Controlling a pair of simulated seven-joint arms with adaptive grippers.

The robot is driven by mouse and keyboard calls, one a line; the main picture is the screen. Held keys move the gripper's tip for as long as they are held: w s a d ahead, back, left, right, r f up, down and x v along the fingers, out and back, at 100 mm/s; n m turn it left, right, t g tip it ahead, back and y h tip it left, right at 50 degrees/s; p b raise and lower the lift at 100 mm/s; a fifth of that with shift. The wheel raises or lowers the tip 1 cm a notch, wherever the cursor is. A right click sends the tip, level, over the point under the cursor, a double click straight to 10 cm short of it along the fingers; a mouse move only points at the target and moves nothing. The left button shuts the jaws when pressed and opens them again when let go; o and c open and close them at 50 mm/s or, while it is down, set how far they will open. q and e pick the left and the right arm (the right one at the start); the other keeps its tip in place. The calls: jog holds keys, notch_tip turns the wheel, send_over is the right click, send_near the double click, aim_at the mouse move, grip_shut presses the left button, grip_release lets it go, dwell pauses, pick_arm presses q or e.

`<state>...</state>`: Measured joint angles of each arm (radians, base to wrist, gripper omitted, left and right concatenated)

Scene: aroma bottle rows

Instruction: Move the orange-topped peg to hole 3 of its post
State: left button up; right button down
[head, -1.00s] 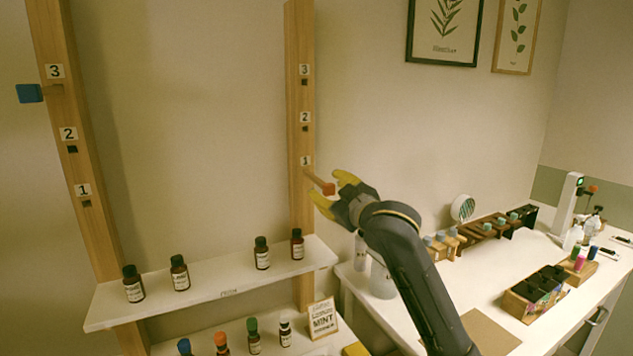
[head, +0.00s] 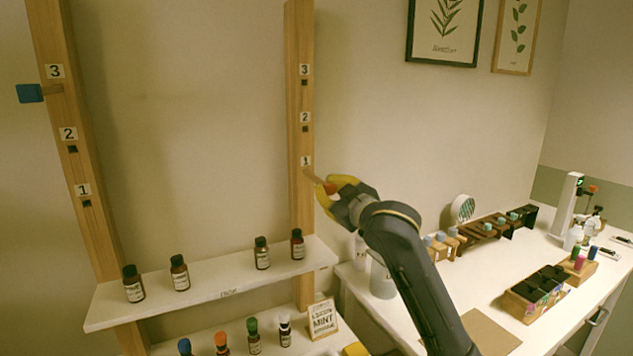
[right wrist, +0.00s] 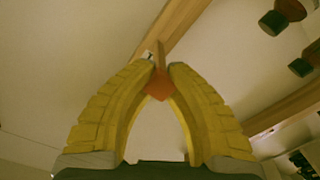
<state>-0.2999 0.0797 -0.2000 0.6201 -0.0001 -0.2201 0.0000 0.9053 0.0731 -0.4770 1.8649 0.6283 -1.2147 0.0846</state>
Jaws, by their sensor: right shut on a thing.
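The orange-topped peg (head: 331,188) sits at hole 1 of the right wooden post (head: 300,220), its shaft pointing into the post. My right gripper (head: 329,190) has its yellow fingers closed on the peg's orange head. In the right wrist view the fingertips pinch around the orange head (right wrist: 159,86), and the shaft runs on to the post (right wrist: 180,25). Hole 2 (head: 305,129) and hole 3 (head: 304,82) above it on that post are empty. The blue-topped peg (head: 29,93) is in hole 3 of the left post (head: 85,170). My left gripper is not in view.
A white shelf (head: 215,292) with several dark bottles joins the posts below the holes. A lower shelf holds colour-capped bottles and a mint sign (head: 322,319). A white counter (head: 450,290) with racks and bottles is at right. The wall beside the upper right post is clear.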

jog(key=shift+s+d, duration=0.1)
jog(key=shift+s, duration=0.05)
jog(key=v, duration=0.7)
jog(key=shift+s, duration=0.15)
dwell(1.5)
jog(key=shift+d, duration=0.15)
dwell(1.1)
jog(key=s+d+r, duration=0.1)
jog(key=r, duration=1.1)
jog(key=s+d+r+n, duration=0.1)
jog(key=s+r, duration=0.1)
jog(key=r, duration=1)
jog(key=shift+s+r+g, duration=0.3)
